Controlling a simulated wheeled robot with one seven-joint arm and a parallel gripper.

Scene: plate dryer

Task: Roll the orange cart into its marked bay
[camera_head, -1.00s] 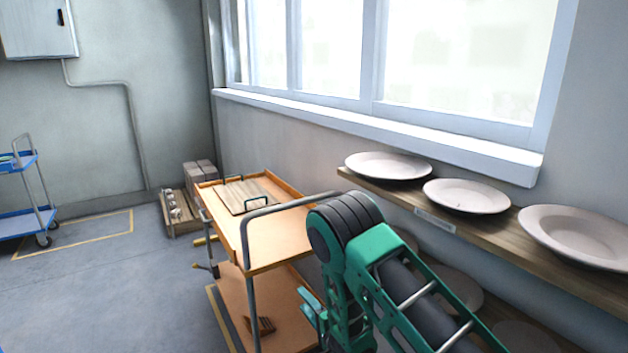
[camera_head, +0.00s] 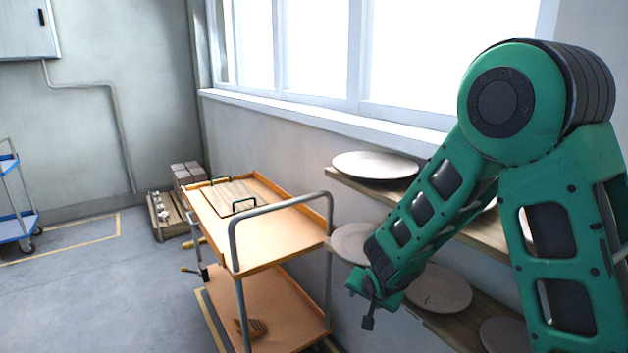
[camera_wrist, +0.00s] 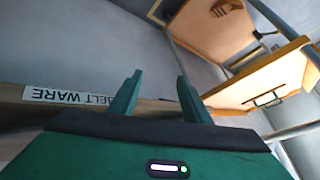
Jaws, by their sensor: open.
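The orange cart (camera_head: 282,222) stands upright beside the window wall in the head view, with two orange trays and grey tube handles. A wooden board lies on its top tray and a small brown slatted thing on its lower tray. A yellow-edged dark floor marking (camera_head: 208,322) runs along the cart's left side; the cart hides much of it, so I cannot tell how the cart sits within it. My gripper (camera_head: 368,308) is right of the cart's near handle. In the wrist view my gripper (camera_wrist: 157,92) is open and empty, with the cart (camera_wrist: 262,82) beyond it, apart.
Shelves with white plates (camera_head: 374,165) line the wall to the right, close to my arm. A crate (camera_head: 168,215) and stacked grey blocks stand behind the cart. A blue cart (camera_head: 14,228) stands at far left beside a yellow floor outline (camera_head: 118,226). The left floor is clear.

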